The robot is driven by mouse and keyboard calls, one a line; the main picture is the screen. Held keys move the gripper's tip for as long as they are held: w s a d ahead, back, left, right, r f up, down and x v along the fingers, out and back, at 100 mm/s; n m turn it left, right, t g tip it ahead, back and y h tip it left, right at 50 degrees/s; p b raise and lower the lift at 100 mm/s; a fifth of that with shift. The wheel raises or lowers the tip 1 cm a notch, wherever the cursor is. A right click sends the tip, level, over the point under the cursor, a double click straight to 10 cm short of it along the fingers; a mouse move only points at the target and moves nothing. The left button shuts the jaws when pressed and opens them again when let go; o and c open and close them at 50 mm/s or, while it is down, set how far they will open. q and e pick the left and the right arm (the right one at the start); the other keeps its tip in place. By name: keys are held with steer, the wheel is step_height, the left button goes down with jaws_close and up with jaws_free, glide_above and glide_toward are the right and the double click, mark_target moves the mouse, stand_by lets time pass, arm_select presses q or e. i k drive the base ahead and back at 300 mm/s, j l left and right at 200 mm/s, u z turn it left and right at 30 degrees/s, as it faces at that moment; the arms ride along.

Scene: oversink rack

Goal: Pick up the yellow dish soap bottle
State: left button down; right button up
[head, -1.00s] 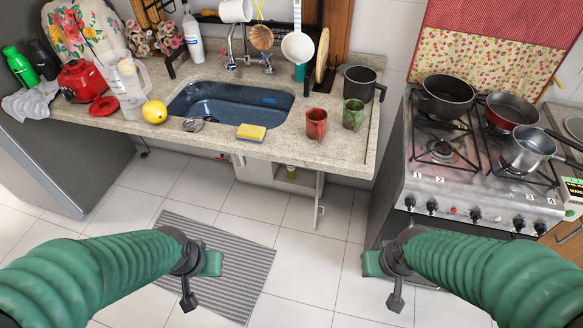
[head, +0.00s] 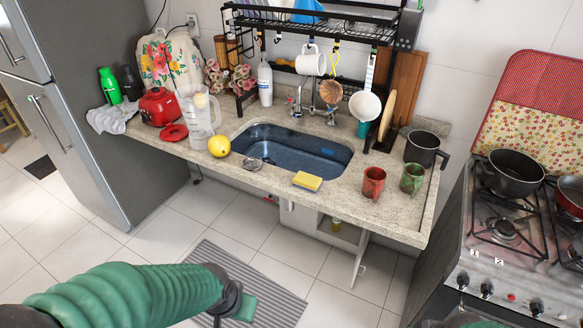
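A small yellow object (head: 336,224), perhaps the dish soap bottle, shows inside the open cabinet under the sink. It is too small and too covered for its shape to be told. A white bottle (head: 265,84) stands on the counter behind the sink; it is not yellow. My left gripper (head: 232,306) is low in front of the counter, above the grey striped mat, apart from everything. Its fingers are not clear enough to tell open or shut.
The cabinet door (head: 359,262) stands open. A stove (head: 520,260) is at right.

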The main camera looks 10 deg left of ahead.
mark_target(336, 224)
steer(key=i+j, duration=0.35)
steer(key=j, duration=0.15)
steer(key=i+j, duration=0.3)
steer(key=j, duration=0.2)
steer(key=i+j, duration=0.35)
steer(key=j, duration=0.15)
